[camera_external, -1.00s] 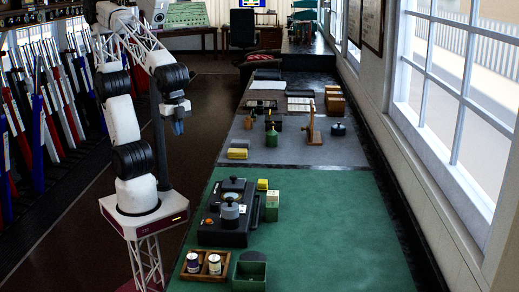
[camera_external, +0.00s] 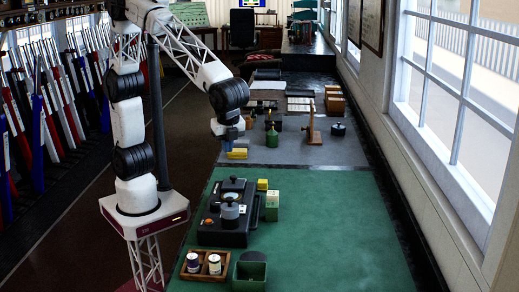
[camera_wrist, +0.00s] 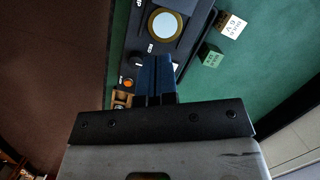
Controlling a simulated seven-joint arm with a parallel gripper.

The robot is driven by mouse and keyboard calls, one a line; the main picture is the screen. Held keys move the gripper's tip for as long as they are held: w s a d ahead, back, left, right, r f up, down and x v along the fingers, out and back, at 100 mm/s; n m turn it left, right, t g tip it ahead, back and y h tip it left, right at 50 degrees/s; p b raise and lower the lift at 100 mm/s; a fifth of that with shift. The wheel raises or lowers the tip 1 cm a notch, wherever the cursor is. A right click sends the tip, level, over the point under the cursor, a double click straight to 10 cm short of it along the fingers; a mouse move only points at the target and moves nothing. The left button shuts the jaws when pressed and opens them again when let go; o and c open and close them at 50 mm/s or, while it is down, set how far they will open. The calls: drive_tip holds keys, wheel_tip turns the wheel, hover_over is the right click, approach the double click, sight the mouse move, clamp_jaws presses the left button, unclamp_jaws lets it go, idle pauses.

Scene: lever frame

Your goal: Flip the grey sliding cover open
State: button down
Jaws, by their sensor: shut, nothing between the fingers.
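A black instrument box (camera_external: 213,232) stands on the green bench top, with a grey knob-like cylinder (camera_external: 229,211) and a pale round disc on its top. In the wrist view the box (camera_wrist: 190,45) shows the gold-rimmed disc (camera_wrist: 166,22), a small dark knob, an orange button and lettering. I cannot tell for sure which part is the grey sliding cover; my fingers may hide some of it. My gripper (camera_external: 227,146) is above and beyond the box, pointing down, apart from it. Its blue fingers (camera_wrist: 155,60) are shut and empty.
A wooden tray with two jars (camera_external: 204,264) and a green bin (camera_external: 250,276) are in front. The green top (camera_external: 340,230) to the right is clear.

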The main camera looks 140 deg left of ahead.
sight(235, 176)
drive_tip(key=shift+g, duration=0.4)
drive_tip(key=w, duration=0.1)
drive_tip(key=w+a+f, duration=0.1)
drive_tip(key=w, duration=0.1)
drive_tip(key=w+a+f, duration=0.1)
drive_tip(key=w, duration=0.1)
drive_tip(key=shift+a, duration=0.15)
drive_tip(key=shift+f, duration=0.15)
drive_tip(key=x, duration=1)
drive_tip(key=s, duration=0.1)
drive_tip(key=s+a, duration=0.1)
drive_tip(key=shift+s+f, duration=0.15)
drive_tip(key=shift+s, duration=0.25)
drive_tip(key=shift+s+a+f, duration=0.1)
drive_tip(key=shift+s, duration=0.45)
drive_tip(key=shift+s+a+f, duration=0.1)
drive_tip(key=shift+s+a, duration=0.65)
drive_tip(key=shift+s, duration=0.2)
drive_tip(key=shift+s+f, duration=0.1)
drive_tip(key=shift+s, duration=0.05)
